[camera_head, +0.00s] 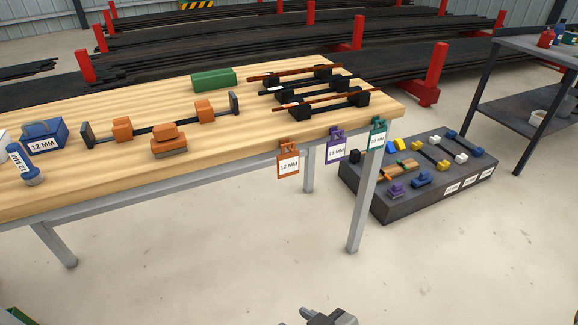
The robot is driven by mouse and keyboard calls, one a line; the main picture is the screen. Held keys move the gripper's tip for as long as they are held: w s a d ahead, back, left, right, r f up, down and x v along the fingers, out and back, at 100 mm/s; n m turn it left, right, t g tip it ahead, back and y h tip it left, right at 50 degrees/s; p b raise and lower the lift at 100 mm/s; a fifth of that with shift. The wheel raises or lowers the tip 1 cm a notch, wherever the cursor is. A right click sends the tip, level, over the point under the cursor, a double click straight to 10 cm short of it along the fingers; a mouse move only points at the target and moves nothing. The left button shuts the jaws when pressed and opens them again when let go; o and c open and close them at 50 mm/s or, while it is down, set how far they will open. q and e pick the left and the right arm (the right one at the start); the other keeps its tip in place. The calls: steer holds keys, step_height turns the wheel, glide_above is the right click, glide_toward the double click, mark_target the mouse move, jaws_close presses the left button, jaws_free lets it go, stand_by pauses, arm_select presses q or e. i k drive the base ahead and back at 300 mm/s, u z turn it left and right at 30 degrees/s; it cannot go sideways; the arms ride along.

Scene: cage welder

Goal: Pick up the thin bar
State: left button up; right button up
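Three bars lie side by side across black support blocks at the right end of the wooden table. The rear bar (290,73) is rusty brown. The middle bar (312,86) is dark, with a small white label near its left end. The front bar (330,101) is rusty brown. I cannot tell for sure which is the thinnest. A grey and black part of my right gripper (328,316) shows at the bottom edge, far below the bars and touching nothing visible. Its fingers cannot be made out. My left gripper is not in view.
Tags (288,160) hang from the front edge. A low dark platform (400,207) stands right.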

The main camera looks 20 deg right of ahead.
mark_target(291, 106)
steer(key=z, duration=0.25)
steer(key=k, duration=0.3)
steer(key=z, duration=1.9)
steer(key=i, duration=1.4)
steer(key=u, duration=1.15)
steer(key=i, duration=0.9)
steer(key=u, duration=1)
